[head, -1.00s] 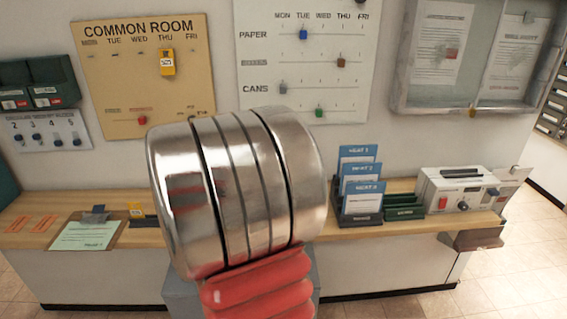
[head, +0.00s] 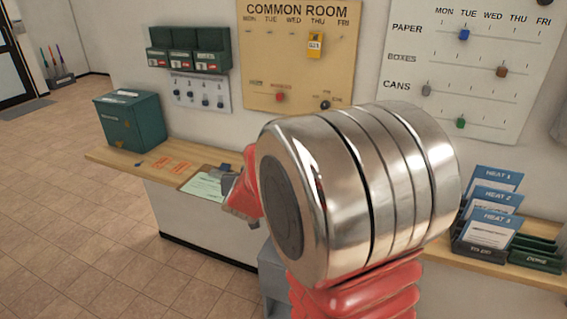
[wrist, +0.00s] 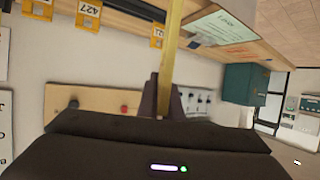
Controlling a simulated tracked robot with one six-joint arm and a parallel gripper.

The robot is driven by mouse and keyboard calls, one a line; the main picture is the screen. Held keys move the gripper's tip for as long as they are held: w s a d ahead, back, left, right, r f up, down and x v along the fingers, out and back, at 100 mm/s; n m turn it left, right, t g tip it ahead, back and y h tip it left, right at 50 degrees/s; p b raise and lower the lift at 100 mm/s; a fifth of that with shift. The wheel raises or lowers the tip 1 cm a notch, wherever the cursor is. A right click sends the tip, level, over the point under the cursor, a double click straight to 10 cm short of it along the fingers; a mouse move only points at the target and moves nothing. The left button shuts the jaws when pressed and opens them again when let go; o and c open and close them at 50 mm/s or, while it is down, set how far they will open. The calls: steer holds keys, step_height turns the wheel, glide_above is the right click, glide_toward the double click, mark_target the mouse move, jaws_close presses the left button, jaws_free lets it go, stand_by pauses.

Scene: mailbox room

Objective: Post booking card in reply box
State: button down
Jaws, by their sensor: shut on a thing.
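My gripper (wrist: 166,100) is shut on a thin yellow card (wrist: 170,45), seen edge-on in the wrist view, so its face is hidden. In the head view my large arm joint hides most of the gripper's surroundings. A dark green box (head: 132,122) with a small pale label on top stands on the left end of the wooden counter. I cannot read its label, but it is the likely reply box. It also shows in the wrist view (wrist: 245,84), to the right of the held card and apart from it.
A clipboard with a green sheet (head: 205,186) and orange slips (head: 172,166) lie on the counter (head: 125,160). The Common Room board (head: 290,75) carries a yellow tag (head: 315,45). Heat card holders (head: 490,225) stand at right. Yellow numbered tags (wrist: 88,13) show in the wrist view.

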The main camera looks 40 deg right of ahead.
steer(key=a+f+n+t+y, duration=0.1)
steer(key=a+f+n+y, duration=0.2)
steer(key=a, duration=0.8)
steer(key=a+f+n+t+y, duration=0.1)
steer(key=a+f+n+y, duration=0.2)
steer(key=a, duration=0.8)
steer(key=shift+w+a+f+n+y, duration=0.3)
steer(key=shift+f+y, duration=0.3)
steer(key=shift+f, duration=0.25)
steer(key=shift+s, duration=0.2)
